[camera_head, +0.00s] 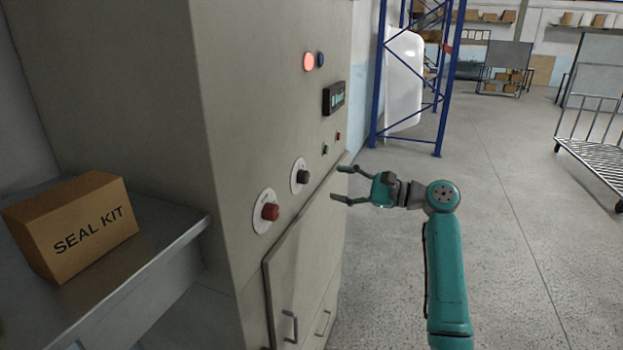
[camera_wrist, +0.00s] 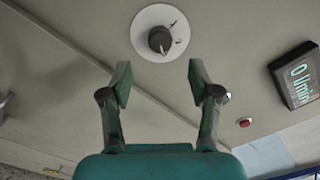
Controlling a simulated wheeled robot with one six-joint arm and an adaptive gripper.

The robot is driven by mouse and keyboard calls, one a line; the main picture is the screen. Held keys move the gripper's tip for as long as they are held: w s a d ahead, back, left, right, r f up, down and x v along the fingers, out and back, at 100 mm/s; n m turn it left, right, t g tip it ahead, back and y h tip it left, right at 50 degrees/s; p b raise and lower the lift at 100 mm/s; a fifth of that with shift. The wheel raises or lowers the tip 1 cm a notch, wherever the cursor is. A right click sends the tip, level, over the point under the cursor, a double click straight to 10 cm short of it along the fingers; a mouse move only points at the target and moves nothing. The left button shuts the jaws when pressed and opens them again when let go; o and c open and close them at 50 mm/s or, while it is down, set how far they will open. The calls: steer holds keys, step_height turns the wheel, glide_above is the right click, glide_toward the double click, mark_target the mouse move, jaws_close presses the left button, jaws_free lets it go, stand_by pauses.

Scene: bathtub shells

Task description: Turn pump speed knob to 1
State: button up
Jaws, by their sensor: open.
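A black knob (camera_head: 303,176) on a round white dial plate sits on the beige cabinet's front. It also shows in the wrist view as a dark knob (camera_wrist: 160,40) with a light pointer mark, at the top centre. A red knob (camera_head: 270,212) on another white plate is lower left of it in the head view. The dial lettering is too small to read, so I cannot tell which is labelled pump speed. My gripper (camera_head: 339,183) is open and empty, its fingers pointing at the panel, apart from the black knob. In the wrist view the fingertips (camera_wrist: 159,80) lie below the knob.
A display (camera_wrist: 297,75) seems to read 0 l/min. A cabinet door with handles (camera_head: 290,327) is below. A SEAL KIT box (camera_head: 75,225) lies on a metal shelf at left.

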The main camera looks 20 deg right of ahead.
mark_target(308, 178)
steer(key=x, duration=0.8)
steer(key=c, duration=1.1)
